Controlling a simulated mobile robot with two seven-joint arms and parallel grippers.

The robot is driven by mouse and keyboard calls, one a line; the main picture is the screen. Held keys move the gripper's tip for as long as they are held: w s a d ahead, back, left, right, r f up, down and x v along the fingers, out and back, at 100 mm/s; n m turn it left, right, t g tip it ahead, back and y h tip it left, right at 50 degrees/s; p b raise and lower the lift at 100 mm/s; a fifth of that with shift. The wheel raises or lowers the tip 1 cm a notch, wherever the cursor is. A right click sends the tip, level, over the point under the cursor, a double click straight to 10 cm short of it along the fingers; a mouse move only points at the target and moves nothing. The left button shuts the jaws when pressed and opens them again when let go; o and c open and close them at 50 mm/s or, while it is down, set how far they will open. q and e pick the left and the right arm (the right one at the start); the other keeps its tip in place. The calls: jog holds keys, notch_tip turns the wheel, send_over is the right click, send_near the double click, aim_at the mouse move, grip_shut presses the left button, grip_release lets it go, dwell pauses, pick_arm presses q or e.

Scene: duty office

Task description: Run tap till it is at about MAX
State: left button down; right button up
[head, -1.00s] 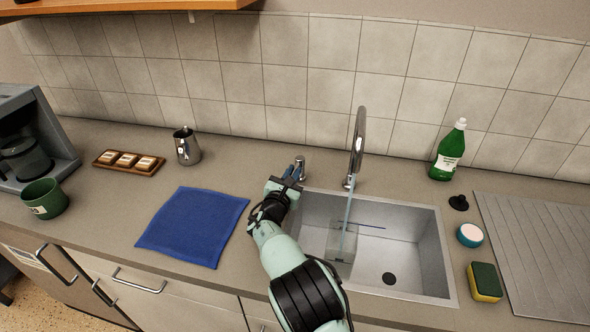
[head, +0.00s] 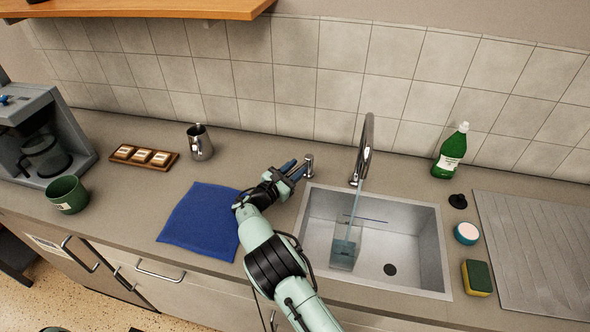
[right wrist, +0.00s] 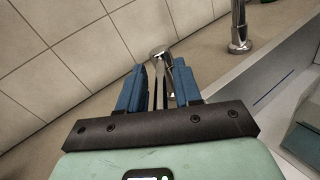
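A tap (head: 368,140) with a tall spout stands behind the sink, and a thin stream runs from it into a clear container (head: 345,262) in the sink's left part. Bluish water fills its lower part, seemingly over half; no MAX mark can be read. A separate metal tap lever (head: 308,162) stands left of the spout and also shows in the right wrist view (right wrist: 160,52). My right gripper (head: 293,170) is just left of the lever, its blue fingers apart (right wrist: 158,85) with the lever beyond them; contact is unclear. My left gripper is out of view.
The steel sink (head: 420,285) holds a thin dark blue line behind the container. A sponge (head: 477,278), round tub (head: 466,233), black plug (head: 458,201) and green bottle (head: 451,152) stand right. A blue cloth (head: 205,220) lies left of the sink.

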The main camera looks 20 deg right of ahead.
jog(key=shift+a, duration=0.1)
